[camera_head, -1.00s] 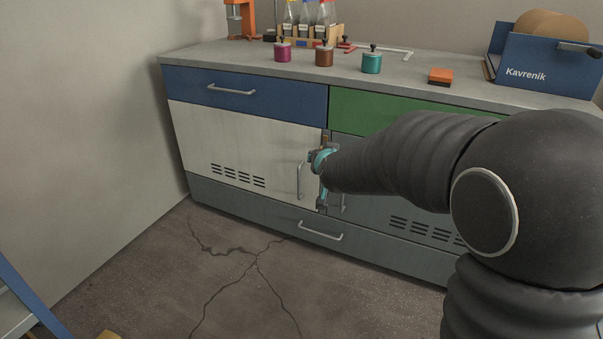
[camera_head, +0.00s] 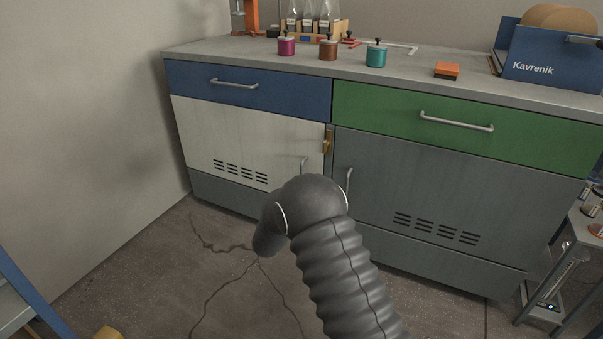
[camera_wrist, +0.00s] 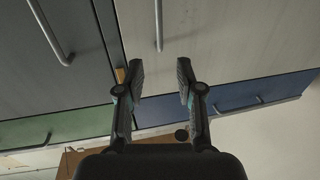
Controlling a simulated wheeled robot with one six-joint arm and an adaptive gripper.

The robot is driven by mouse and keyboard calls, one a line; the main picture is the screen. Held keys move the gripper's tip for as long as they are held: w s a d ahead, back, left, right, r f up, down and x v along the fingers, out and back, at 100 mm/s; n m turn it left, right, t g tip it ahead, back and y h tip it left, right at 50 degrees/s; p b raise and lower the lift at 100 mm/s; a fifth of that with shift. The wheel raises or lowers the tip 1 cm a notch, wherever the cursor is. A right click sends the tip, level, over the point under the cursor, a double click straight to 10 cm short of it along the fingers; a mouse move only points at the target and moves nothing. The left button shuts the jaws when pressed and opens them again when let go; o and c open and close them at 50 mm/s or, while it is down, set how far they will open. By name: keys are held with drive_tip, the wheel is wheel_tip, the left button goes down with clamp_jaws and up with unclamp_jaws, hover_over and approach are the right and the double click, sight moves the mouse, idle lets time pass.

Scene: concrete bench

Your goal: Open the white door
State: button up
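The white door (camera_head: 245,145) is at the left of the bench front and looks closed. Its upright metal handle (camera_head: 304,165) is near its right edge, partly hidden by my arm. The handle also shows in the wrist view (camera_wrist: 158,22). A brass latch (camera_head: 327,143) sits at the top of the seam between the white and grey doors. My gripper (camera_wrist: 161,80) is open and empty in the wrist view. The handle lies beyond the gap between its fingers, apart from them. In the head view my arm hides the gripper.
The grey door (camera_head: 450,195) with its own handle (camera_head: 349,181) adjoins on the right. A blue drawer (camera_head: 285,98) and a green drawer (camera_head: 400,105) are above the doors. A wall stands close at left. A small shelf stands at right. The floor before the white door is clear.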

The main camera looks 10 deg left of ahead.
sight(302, 171)
drive_tip(key=w, duration=0.4)
drive_tip(key=w+d, duration=0.1)
drive_tip(key=w, duration=0.4)
drive_tip(key=w+d, duration=0.1)
drive_tip(key=w, duration=0.3)
drive_tip(key=shift+w, duration=0.15)
clamp_jaws()
